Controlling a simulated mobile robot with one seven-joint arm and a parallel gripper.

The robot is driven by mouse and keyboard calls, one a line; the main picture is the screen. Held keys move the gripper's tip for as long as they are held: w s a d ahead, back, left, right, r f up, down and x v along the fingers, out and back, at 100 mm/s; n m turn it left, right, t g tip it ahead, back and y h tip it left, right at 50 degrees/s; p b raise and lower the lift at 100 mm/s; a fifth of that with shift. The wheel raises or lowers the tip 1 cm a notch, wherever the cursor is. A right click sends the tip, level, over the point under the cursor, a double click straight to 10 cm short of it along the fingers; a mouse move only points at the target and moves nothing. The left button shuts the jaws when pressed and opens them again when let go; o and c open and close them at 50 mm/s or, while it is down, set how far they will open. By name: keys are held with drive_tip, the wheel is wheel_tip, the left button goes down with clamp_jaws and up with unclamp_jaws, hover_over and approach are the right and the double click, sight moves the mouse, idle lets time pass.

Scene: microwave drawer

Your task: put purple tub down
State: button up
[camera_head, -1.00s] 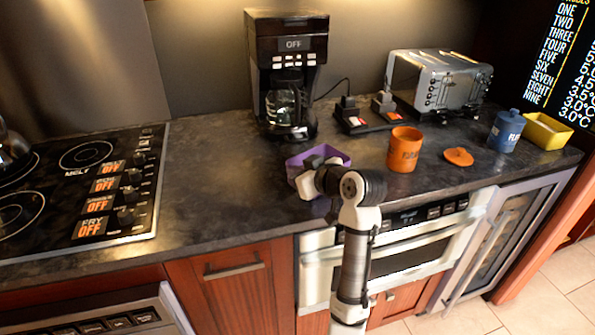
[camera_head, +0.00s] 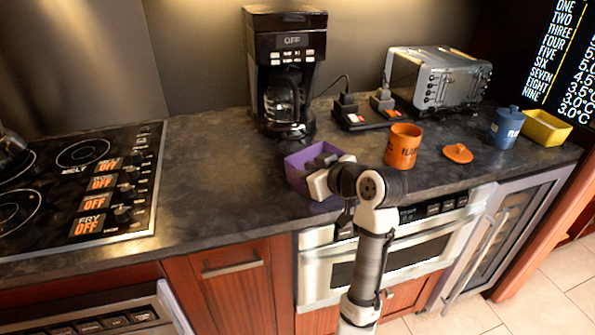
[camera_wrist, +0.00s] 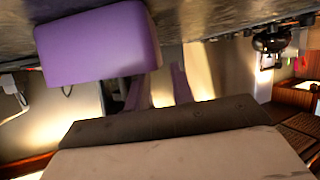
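The purple tub (camera_head: 297,170) stands on the dark counter, near its front edge and in front of the coffee maker. Its right side is hidden behind my gripper. In the wrist view the tub (camera_wrist: 100,45) is large at the upper left, against the counter surface. My gripper's two fingers (camera_wrist: 158,90) show there as narrow strips with a gap between them, and I see nothing clearly held in the gap. Whether a finger touches the tub cannot be told.
The coffee maker (camera_head: 286,75) stands behind the tub. An orange canister (camera_head: 403,148) and its lid (camera_head: 458,153) are to the right, with a toaster (camera_head: 440,78), a blue canister (camera_head: 506,129) and a yellow tub (camera_head: 546,128) farther right. The counter left of the purple tub is clear.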

drive_tip(key=v, duration=0.7)
drive_tip(key=shift+s+d+r+b, duration=0.2)
drive_tip(key=shift+s+b, duration=0.1)
drive_tip(key=shift+b, duration=0.15)
drive_tip(key=shift+a, duration=0.1)
